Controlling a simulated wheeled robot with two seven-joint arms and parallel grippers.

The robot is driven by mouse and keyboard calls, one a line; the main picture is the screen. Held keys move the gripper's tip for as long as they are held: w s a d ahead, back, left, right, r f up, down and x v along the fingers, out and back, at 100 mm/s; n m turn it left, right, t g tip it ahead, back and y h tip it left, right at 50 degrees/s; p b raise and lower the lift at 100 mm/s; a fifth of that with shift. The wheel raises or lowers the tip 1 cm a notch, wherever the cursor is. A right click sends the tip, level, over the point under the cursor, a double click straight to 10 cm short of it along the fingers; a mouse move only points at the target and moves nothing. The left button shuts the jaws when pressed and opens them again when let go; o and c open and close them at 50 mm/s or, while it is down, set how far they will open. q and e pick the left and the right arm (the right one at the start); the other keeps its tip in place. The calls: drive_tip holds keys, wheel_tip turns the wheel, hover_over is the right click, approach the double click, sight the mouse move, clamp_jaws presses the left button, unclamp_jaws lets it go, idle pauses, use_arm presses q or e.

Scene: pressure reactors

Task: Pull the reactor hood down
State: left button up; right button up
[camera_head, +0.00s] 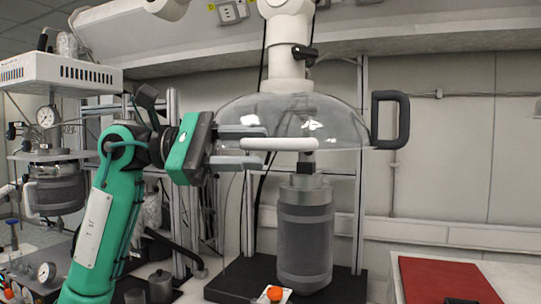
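The reactor hood (345,125) is a clear dome hanging from a white arm, raised above a grey cylindrical reactor vessel (305,240). A white bar handle (290,144) crosses the hood's front lower rim, and a black handle (403,120) sticks out at its right. My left gripper (252,147), on a green arm, reaches in from the left. Its two grey fingers are apart, one above and one below the left end of the white bar in the picture. I cannot tell whether they touch it. My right gripper is out of view.
The vessel stands on a black base (345,284) between metal posts. An orange-capped item (275,294) sits in front. Another reactor (58,190) and a white box (60,74) are at the left. A red mat (445,281) lies on the right-hand counter.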

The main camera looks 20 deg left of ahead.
use_arm(q)
drive_tip(key=b+v, duration=0.1)
drive_tip(key=v, duration=0.8)
drive_tip(key=shift+a+b, duration=0.25)
drive_tip(key=shift+b, duration=0.15)
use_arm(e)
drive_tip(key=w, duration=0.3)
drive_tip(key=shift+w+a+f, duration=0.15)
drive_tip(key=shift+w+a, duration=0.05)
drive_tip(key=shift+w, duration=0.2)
use_arm(q)
drive_tip(key=shift+s, duration=0.1)
